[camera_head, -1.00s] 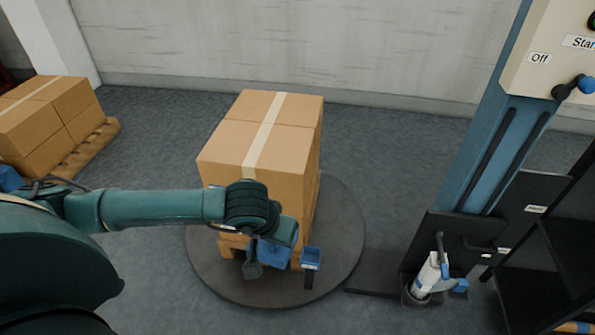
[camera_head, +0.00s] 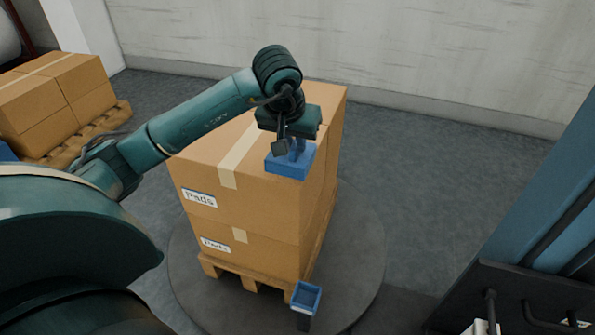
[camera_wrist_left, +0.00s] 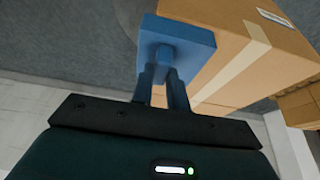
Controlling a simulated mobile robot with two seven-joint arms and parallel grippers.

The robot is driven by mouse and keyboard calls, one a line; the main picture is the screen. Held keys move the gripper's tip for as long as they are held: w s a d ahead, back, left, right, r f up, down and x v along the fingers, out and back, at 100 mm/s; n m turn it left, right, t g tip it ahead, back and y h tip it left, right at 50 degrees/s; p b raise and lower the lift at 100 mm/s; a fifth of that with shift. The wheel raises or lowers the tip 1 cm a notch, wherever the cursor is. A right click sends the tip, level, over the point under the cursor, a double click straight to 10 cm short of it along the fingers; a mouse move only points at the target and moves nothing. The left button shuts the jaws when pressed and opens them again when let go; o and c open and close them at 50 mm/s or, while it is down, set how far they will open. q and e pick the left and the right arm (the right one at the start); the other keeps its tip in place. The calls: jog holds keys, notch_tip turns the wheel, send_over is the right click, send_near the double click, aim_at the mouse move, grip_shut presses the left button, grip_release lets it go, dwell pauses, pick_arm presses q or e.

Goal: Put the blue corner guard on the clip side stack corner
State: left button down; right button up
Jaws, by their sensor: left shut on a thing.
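The blue corner guard (camera_head: 286,164) is in my left gripper (camera_head: 295,146), which is shut on it by a knob on its back. In the head view it appears by the top of the stack's near right corner; whether it touches the boxes I cannot tell. The left wrist view shows the guard (camera_wrist_left: 190,40) in front of the fingers (camera_wrist_left: 163,85), with the carton stack (camera_wrist_left: 262,62) behind it. The stack of taped cartons (camera_head: 215,165) stands on a pallet (camera_head: 247,277) on a round turntable (camera_head: 345,240). My right gripper is out of view.
A small open blue holder (camera_head: 306,296) on a post stands by the turntable's near edge. A blue mast (camera_head: 545,225) with dark machine parts stands at the right. Another pallet of cartons (camera_head: 55,95) is at the left. Floor right of the stack is clear.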

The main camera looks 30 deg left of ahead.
aim_at(295, 163)
pick_arm(q)
jog(key=shift+f+b, duration=0.45)
jog(key=shift+f, duration=2.6)
jog(key=shift+f, duration=0.15)
jog(key=c, duration=1.4)
grip_release()
